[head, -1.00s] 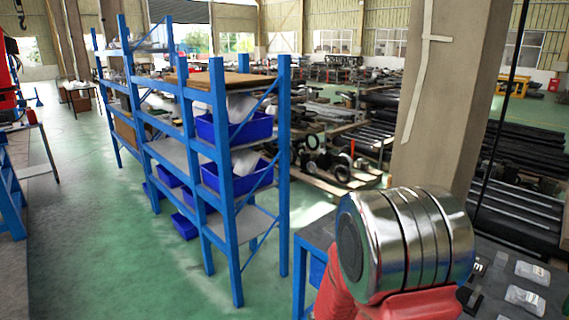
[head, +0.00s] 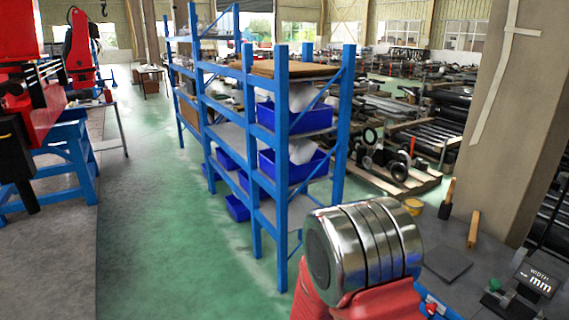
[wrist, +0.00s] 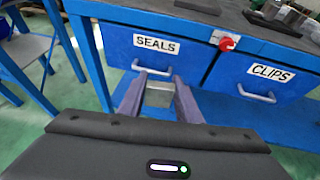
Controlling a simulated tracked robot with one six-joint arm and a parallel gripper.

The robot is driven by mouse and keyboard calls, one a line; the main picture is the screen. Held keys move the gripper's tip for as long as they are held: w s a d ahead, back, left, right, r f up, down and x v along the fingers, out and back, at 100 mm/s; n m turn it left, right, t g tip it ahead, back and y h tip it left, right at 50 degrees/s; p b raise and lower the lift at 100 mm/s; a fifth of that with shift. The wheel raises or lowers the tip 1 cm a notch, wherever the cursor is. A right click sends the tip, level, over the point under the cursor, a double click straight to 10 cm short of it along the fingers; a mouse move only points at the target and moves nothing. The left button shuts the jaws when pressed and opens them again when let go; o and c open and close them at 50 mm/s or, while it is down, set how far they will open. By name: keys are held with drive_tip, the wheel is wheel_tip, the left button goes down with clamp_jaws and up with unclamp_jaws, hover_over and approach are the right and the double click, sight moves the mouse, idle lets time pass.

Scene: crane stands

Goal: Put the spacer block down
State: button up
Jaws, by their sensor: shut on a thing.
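The spacer block (wrist: 158,97) appears as a small grey metallic piece between the fingers of my gripper (wrist: 156,82) in the wrist view. My gripper is shut on it. The fingers point at the front of a blue workbench, level with a drawer labelled SEALS (wrist: 155,44). Whether the block touches the drawer front cannot be told. The gripper and the block do not show in the head view, where my own arm fills the lower middle.
A drawer labelled CLIPS (wrist: 272,72) and a red knob (wrist: 227,43) are on the bench front. The bench top (head: 460,290) carries a dark square pad (head: 447,264), wooden-handled tools (head: 473,229) and a width display (head: 537,281). A blue shelf rack (head: 283,150) stands beyond open green floor.

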drive_tip(key=shift+w+a+r+t, duration=0.15)
drive_tip(key=shift+w+r+t, duration=0.15)
drive_tip(key=shift+r, duration=0.15)
drive_tip(key=w+a+r+n+t+y, duration=0.1)
drive_tip(key=a+r+n+t+y, duration=0.3)
drive_tip(key=r, duration=0.7)
drive_tip(key=a+n+y, duration=0.2)
drive_tip(key=shift+w+a+r+n, duration=0.3)
drive_tip(key=shift+w+r+n, duration=0.05)
drive_tip(key=shift+w+n, duration=0.05)
drive_tip(key=shift+a, duration=0.15)
